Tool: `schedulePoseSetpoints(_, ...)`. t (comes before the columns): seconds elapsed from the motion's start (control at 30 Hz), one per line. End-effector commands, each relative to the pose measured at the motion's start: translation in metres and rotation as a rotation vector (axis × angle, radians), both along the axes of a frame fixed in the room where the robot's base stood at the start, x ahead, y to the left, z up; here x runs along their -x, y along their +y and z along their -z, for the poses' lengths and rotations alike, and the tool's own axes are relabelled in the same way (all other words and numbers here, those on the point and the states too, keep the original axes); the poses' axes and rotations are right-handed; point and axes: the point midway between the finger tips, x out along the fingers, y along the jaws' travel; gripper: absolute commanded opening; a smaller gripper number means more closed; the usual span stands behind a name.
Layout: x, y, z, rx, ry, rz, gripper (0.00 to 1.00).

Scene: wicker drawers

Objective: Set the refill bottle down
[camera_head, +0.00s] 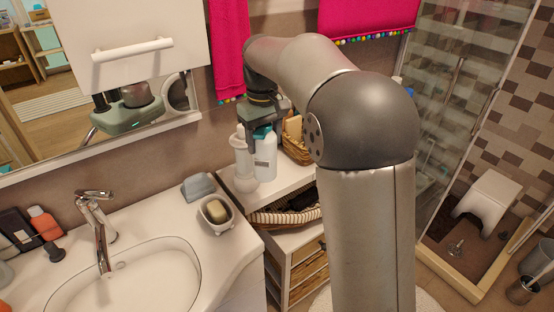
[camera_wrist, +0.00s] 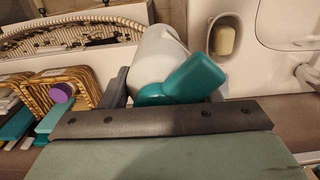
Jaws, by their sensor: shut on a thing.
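The refill bottle (camera_head: 265,164) is white with a teal cap. It is upright over the white top of the wicker-drawer cabinet (camera_head: 296,183); I cannot tell whether its base touches the top. My gripper (camera_head: 262,135) is above it, shut on its upper part. In the wrist view, the bottle's white body (camera_wrist: 157,52) and teal cap (camera_wrist: 190,80) show between the dark fingers of my gripper (camera_wrist: 166,86). The bottle's base is hidden in the wrist view.
A white object (camera_head: 242,165) stands close left of the bottle. A wicker basket with items (camera_head: 297,148) is close behind right. An open drawer with a striped lining (camera_head: 285,216) is below. The soap dish (camera_head: 217,214) sits on the sink counter at left.

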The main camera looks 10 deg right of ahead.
Motion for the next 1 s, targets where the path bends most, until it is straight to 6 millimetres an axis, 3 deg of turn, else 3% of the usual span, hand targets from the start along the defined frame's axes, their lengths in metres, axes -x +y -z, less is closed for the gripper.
schedulePoseSetpoints(0.1,-0.030,0.006,0.006,-0.001,0.002,-0.002,0.14)
schedulePoseSetpoints(0.27,-0.051,0.005,0.014,-0.001,0.002,0.000,0.14)
schedulePoseSetpoints(0.57,-0.105,-0.035,0.042,-0.001,0.003,0.002,0.14)
schedulePoseSetpoints(0.7,-0.129,-0.051,0.065,-0.001,0.004,0.000,0.14)
schedulePoseSetpoints(1.0,-0.154,-0.069,0.103,-0.001,0.000,-0.001,0.14)
